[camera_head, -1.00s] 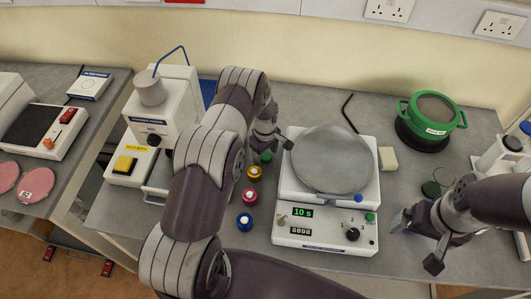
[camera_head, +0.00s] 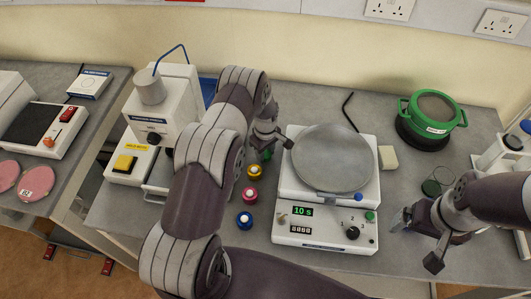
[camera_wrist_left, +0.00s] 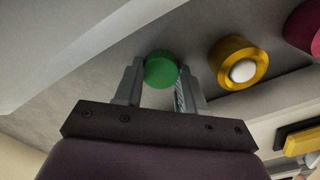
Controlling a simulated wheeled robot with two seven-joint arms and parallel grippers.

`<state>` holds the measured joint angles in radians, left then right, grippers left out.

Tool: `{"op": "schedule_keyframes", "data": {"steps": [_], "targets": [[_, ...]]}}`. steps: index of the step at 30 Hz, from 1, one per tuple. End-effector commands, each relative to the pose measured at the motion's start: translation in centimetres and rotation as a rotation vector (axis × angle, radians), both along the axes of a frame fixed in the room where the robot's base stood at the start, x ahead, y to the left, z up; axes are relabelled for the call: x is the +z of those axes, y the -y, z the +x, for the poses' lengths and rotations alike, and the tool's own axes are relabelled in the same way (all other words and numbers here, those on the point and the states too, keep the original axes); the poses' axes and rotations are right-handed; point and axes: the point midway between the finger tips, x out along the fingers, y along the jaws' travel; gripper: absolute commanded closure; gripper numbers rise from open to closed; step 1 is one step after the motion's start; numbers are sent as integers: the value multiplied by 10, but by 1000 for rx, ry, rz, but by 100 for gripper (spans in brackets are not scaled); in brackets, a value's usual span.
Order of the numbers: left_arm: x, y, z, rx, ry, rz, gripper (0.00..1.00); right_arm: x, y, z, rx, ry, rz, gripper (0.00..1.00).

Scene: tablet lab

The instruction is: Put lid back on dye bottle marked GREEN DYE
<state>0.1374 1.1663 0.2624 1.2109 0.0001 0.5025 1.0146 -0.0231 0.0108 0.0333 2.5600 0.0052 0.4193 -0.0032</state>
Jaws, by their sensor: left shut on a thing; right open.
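My left gripper (camera_wrist_left: 160,85) is shut on a small green cylinder (camera_wrist_left: 160,69), which sits between the fingertips in the left wrist view. I cannot tell there whether it is the lid alone or the top of the green bottle. In the head view, green (camera_head: 266,154) shows just below the left gripper (camera_head: 270,137), partly hidden by the arm. No GREEN DYE lettering is readable. A flat dark green disc (camera_head: 431,188) lies on the bench at right; I cannot tell what it is. My right gripper (camera_head: 416,238) is open and empty near that disc.
Yellow (camera_head: 254,173), red (camera_head: 250,195) and blue (camera_head: 244,220) bottles stand in a row in front of the green. A balance-like device with a round plate (camera_head: 331,158) stands to their right, a white machine (camera_head: 165,108) to their left. A green pot (camera_head: 432,113) is at back right.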

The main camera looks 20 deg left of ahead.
Motion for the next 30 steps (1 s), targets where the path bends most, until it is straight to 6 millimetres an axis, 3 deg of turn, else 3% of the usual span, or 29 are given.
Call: {"op": "schedule_keyframes", "data": {"steps": [5, 18, 30], "targets": [[17, 0, 1, 0, 2, 0, 92, -10, 0, 0, 0, 0, 0, 2], [87, 0, 1, 0, 2, 0, 92, -35, 0, 0, 0, 0, 0, 2], [98, 0, 0, 0, 0, 0, 92, -36, 0, 0, 0, 0, 0, 2]]}}
